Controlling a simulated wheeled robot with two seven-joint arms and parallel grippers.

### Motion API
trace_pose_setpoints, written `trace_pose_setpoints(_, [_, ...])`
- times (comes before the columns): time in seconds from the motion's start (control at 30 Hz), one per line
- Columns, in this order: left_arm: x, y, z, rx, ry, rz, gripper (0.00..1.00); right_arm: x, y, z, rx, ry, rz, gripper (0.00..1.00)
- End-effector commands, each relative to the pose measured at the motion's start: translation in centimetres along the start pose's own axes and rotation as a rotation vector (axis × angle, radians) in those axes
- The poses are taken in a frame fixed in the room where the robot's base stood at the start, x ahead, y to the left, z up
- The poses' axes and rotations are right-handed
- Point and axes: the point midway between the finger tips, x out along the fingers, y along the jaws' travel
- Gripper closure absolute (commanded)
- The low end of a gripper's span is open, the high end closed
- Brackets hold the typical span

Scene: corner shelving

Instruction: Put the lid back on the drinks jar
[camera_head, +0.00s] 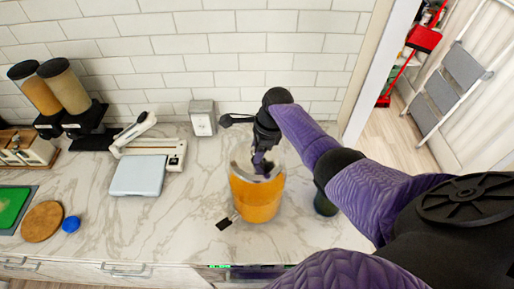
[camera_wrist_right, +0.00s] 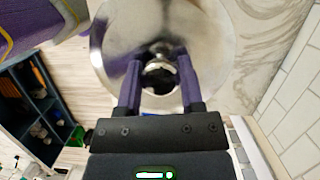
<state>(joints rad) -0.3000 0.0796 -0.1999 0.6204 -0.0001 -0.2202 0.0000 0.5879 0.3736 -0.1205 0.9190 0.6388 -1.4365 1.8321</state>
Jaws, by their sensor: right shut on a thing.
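The drinks jar (camera_head: 256,203) stands on the marble counter, filled with orange drink, with a small dark tag at its front. The lid (camera_wrist_right: 215,50) is a round shiny metal disc with a knob in the middle. My right gripper (camera_wrist_right: 160,75) is shut on the lid's knob, one purple finger on each side. In the head view the right gripper (camera_head: 262,168) is directly over the jar's mouth, with the silver lid (camera_head: 240,170) at the rim. I cannot tell whether the lid touches the rim or sits level. My left gripper is not in view.
A dark green bottle (camera_head: 325,204) stands close to the right of the jar, under my arm. A white scale (camera_head: 138,175), a grey box (camera_head: 202,118) and cereal dispensers (camera_head: 68,88) stand to the left.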

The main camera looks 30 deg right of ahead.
Motion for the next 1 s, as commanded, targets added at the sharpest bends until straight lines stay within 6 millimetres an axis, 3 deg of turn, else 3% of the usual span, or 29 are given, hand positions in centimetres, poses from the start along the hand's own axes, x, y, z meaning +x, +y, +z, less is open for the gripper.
trace_pose_setpoints(0.17, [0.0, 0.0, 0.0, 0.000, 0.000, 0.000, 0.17, 0.0, 0.0, 0.0, 0.000, 0.000, 0.000, 1.00])
trace_pose_setpoints(0.2, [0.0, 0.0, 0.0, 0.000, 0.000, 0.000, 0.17, 0.0, 0.0, 0.0, 0.000, 0.000, 0.000, 0.49])
trace_pose_setpoints(0.4, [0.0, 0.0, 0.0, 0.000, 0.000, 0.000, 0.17, 0.0, 0.0, 0.0, 0.000, 0.000, 0.000, 0.10])
trace_pose_setpoints(0.57, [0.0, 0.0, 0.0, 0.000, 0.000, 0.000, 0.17, 0.0, 0.0, 0.0, 0.000, 0.000, 0.000, 0.10])
trace_pose_setpoints(0.6, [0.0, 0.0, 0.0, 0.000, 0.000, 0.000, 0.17, 0.0, 0.0, 0.0, 0.000, 0.000, 0.001, 0.02])
trace_pose_setpoints(0.63, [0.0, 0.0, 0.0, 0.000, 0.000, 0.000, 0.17, 0.0, 0.0, 0.0, 0.000, 0.000, 0.001, 0.00])
trace_pose_setpoints(0.83, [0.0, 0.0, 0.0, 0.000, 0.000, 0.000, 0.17, 0.0, 0.0, 0.0, 0.000, 0.000, 0.000, 0.00])
trace_pose_setpoints(1.0, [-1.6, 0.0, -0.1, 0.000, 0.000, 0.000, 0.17, -1.4, 0.0, 0.4, 0.000, 0.000, 0.000, 0.00])
